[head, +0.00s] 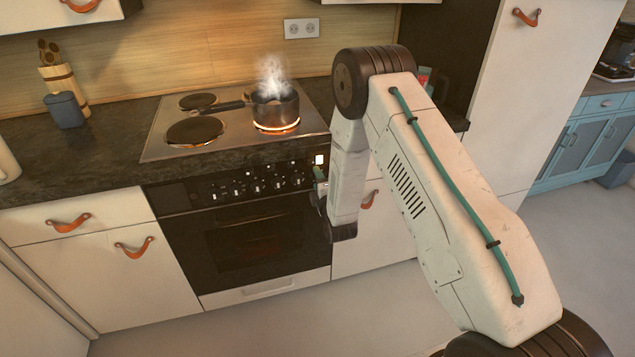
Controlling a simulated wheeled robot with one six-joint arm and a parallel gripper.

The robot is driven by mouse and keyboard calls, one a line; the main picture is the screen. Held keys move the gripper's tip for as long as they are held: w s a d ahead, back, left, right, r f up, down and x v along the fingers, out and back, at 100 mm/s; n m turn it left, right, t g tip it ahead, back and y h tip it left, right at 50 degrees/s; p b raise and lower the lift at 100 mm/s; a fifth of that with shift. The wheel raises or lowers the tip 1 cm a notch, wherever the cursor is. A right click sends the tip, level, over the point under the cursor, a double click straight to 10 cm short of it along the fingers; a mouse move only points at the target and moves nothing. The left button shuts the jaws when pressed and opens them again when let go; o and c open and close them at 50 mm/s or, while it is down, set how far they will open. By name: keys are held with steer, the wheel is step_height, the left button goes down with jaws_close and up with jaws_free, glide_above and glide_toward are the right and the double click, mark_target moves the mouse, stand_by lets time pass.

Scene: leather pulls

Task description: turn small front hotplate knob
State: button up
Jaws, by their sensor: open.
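The row of hotplate knobs (256,184) sits on the dark front panel of the oven (255,238), below the countertop edge. The knobs are small, and I cannot tell which one belongs to the small front hotplate. A steaming pot (275,108) stands on a front hotplate that glows orange beneath it. My gripper (319,174) is at the right end of the knob panel, partly hidden by my arm. It is open, and I see nothing held in it. I cannot tell whether it touches a knob.
The hob (155,148) has a bare large hotplate (195,132) at front left and a smaller one behind it. The floor before the oven is clear.

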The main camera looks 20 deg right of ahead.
steer(key=shift+s, duration=0.1)
steer(key=s, duration=0.7)
steer(key=shift+s, duration=0.3)
